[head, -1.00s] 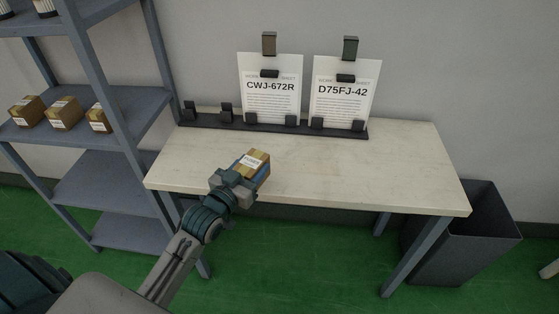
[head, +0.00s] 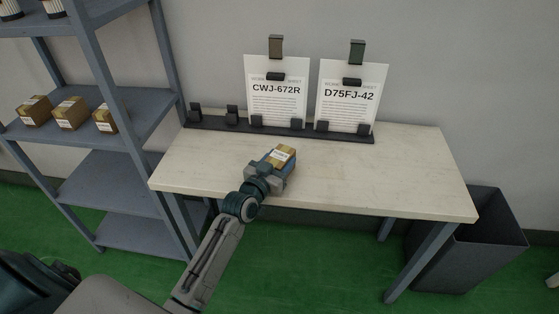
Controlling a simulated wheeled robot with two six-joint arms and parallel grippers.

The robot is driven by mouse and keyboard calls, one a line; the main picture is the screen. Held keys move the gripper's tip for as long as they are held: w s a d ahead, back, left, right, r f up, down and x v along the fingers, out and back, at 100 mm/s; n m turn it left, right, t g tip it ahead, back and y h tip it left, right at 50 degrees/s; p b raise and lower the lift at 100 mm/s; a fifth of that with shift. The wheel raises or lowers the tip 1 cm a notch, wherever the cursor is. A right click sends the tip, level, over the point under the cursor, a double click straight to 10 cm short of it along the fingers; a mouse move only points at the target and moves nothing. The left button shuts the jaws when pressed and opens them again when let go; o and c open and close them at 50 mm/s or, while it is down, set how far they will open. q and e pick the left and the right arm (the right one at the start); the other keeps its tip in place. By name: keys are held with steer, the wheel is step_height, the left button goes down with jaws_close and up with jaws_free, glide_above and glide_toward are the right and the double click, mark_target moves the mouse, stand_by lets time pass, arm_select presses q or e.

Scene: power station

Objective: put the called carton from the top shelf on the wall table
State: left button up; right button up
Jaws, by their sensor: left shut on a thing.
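My left gripper (head: 267,176) is shut on a small brown carton (head: 281,156) with a white label. I cannot tell whether the carton touches the tabletop. Its label is too small to read. Two sheets stand at the table's back, reading CWJ-672R (head: 277,100) and D75FJ-42 (head: 350,105). My right gripper is not in view.
A blue-grey shelf unit (head: 150,105) stands at the left, with several similar cartons (head: 70,113) on its middle board. A black rack (head: 215,125) runs along the table's back. A dark bin (head: 470,250) stands right of the table. The table's right half is free.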

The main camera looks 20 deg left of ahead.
arm_select(q)
steer(key=o, duration=1.2)
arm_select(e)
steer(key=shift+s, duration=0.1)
arm_select(q)
steer(key=shift+s+r, duration=0.1)
steer(key=shift+s+a+p, duration=0.1)
steer(key=shift+s+a, duration=0.1)
steer(key=shift+s, duration=1.75)
steer(key=shift+s+a+p, duration=0.1)
steer(key=shift+s+a, duration=0.15)
steer(key=shift+s, duration=1.75)
steer(key=shift+s+a+p, duration=0.1)
steer(key=shift+s+a, duration=0.1)
steer(key=shift+s, duration=1.75)
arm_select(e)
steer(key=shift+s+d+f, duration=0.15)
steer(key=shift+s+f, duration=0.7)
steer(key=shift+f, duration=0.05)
